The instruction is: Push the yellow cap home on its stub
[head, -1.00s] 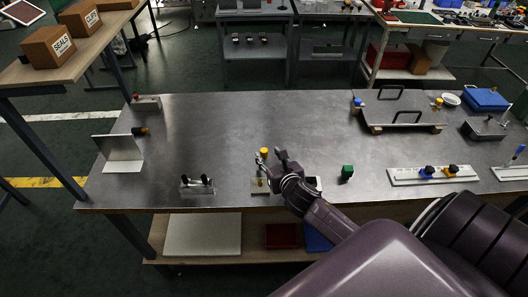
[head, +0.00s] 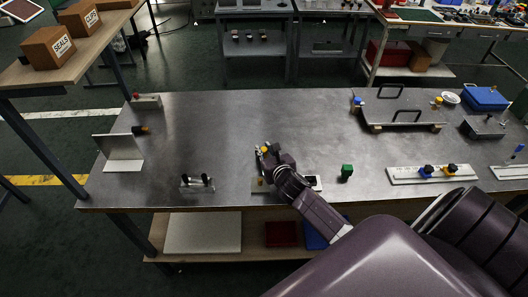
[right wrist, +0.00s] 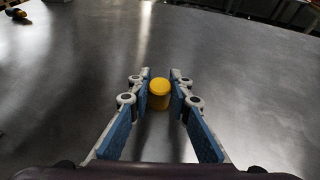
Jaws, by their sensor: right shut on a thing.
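The yellow cap (head: 264,150) is between the fingertips of my right gripper (head: 268,151), above the front middle of the grey bench. The right wrist view shows the yellow cap (right wrist: 159,92) upright, with the blue-padded fingers of my right gripper (right wrist: 160,95) shut on its two sides. I cannot make out the cap's stub. My left gripper is not in view.
A small clear stand with black knobs (head: 198,184) is to the left. The bench behind the gripper is clear.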

